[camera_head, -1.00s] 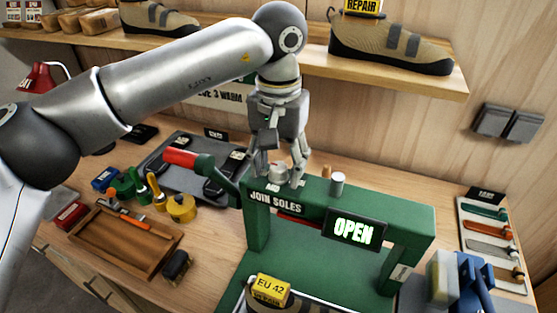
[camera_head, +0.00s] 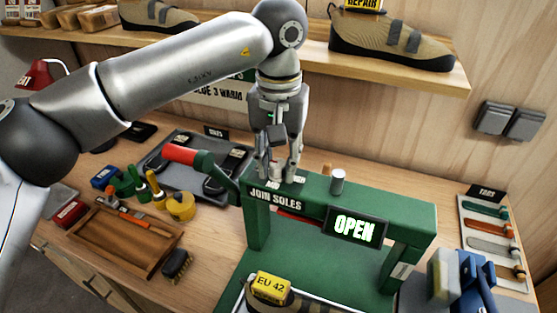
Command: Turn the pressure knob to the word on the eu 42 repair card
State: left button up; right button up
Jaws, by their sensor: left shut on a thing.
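The green press (camera_head: 412,217) stands on the bench, with "JOIN SOLES" on its front and a lit display (camera_head: 355,229) reading "OPEN". My left gripper (camera_head: 280,176) points down at the left part of the press top, shut on the pressure knob, which its fingers mostly hide. Small labels beside the knob show partly; I read "MID" and perhaps "HIGH". The yellow EU 42 card (camera_head: 271,287) sits on a shoe at the foot of the press; its lower line is too unclear to read. My right gripper is not in view.
A red-handled lever (camera_head: 186,155) juts out left of the press. A small metal cylinder (camera_head: 338,181) stands on its top. A wooden tray (camera_head: 120,244), a brush (camera_head: 177,263) and glue pots lie left. A blue tool (camera_head: 470,285) stands right. A shelf (camera_head: 400,70) with shoes hangs above.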

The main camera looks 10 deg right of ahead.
pick_arm(q)
jog(key=n+b, duration=0.1)
jog(key=n, duration=0.3)
jog(key=n+b, duration=0.1)
jog(key=n, duration=0.4)
jog(key=n+b, duration=0.1)
jog(key=n, duration=0.4)
jog(key=n+b, duration=0.1)
jog(key=n, duration=0.4)
jog(key=n+b, duration=0.1)
jog(key=n, duration=0.3)
jog(key=n+b, duration=0.1)
jog(key=n, duration=0.4)
jog(key=shift+n, duration=0.4)
jog(key=n+b, duration=0.1)
jog(key=n, duration=0.4)
jog(key=shift+b, duration=0.35)
jog(key=shift+r+n+b, duration=0.1)
jog(key=shift+n+b, duration=0.4)
jog(key=shift+n, duration=1.7)
jog(key=shift+w, duration=0.1)
